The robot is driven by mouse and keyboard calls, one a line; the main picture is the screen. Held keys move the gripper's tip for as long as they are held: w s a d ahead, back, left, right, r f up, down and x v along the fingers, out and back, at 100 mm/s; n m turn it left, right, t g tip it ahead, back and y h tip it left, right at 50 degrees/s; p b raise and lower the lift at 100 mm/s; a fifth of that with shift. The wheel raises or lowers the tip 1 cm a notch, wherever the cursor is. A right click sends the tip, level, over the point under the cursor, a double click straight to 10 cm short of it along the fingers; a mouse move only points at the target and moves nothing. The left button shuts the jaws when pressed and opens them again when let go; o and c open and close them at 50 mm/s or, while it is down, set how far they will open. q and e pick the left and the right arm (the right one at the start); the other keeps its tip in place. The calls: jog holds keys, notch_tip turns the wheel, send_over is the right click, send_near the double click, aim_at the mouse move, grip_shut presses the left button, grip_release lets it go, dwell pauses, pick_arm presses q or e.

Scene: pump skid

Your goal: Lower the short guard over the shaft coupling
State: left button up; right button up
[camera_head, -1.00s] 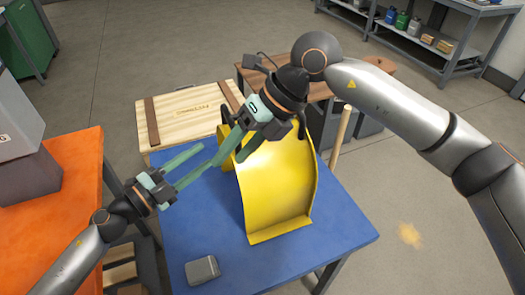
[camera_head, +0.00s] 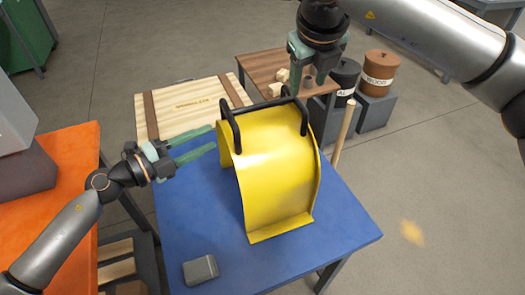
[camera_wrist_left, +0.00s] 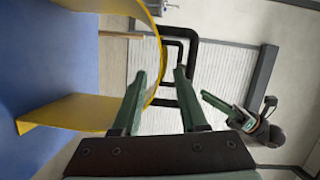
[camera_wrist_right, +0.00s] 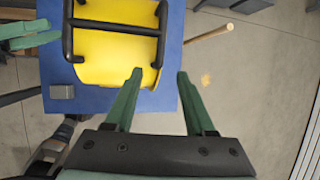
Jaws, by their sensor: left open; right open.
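The guard (camera_head: 275,165) is a curved yellow sheet standing on the blue table (camera_head: 190,235). Black bar handles (camera_head: 231,126) joined by a crossbar sit on its top. My left gripper (camera_head: 213,138) is open and empty, its fingers pointing at the guard's left side near the left handle. In the left wrist view the black handle (camera_wrist_left: 188,35) lies beyond the fingertips. My right gripper (camera_head: 307,86) is open and empty, pointing down above the guard's far right side. In the right wrist view the handles (camera_wrist_right: 115,27) lie ahead of the fingers, apart from them. No shaft coupling shows.
A grey block (camera_head: 200,270) lies at the table's front left. A wooden crate (camera_head: 185,105) stands behind. A wooden handle (camera_head: 345,130) rises beside the table's right side. Brown (camera_head: 379,72) and dark bins stand behind right. An orange bench (camera_head: 65,165) is at left.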

aim_at(242, 121)
pick_arm(q)
jog(key=x, duration=1.1)
jog(key=shift+d, duration=0.1)
pick_arm(e)
jog(key=x, duration=1.1)
pick_arm(q)
jog(key=shift+c, duration=0.4)
pick_arm(e)
jog(key=shift+c, duration=0.4)
pick_arm(q)
jog(key=c, duration=0.6)
pick_arm(e)
jog(key=c, duration=0.6)
grip_shut()
pick_arm(q)
jog(key=shift+w+r, duration=0.1)
jog(key=shift+r, duration=0.15)
pick_arm(e)
jog(key=shift+w+r, duration=0.15)
jog(key=shift+r, duration=0.05)
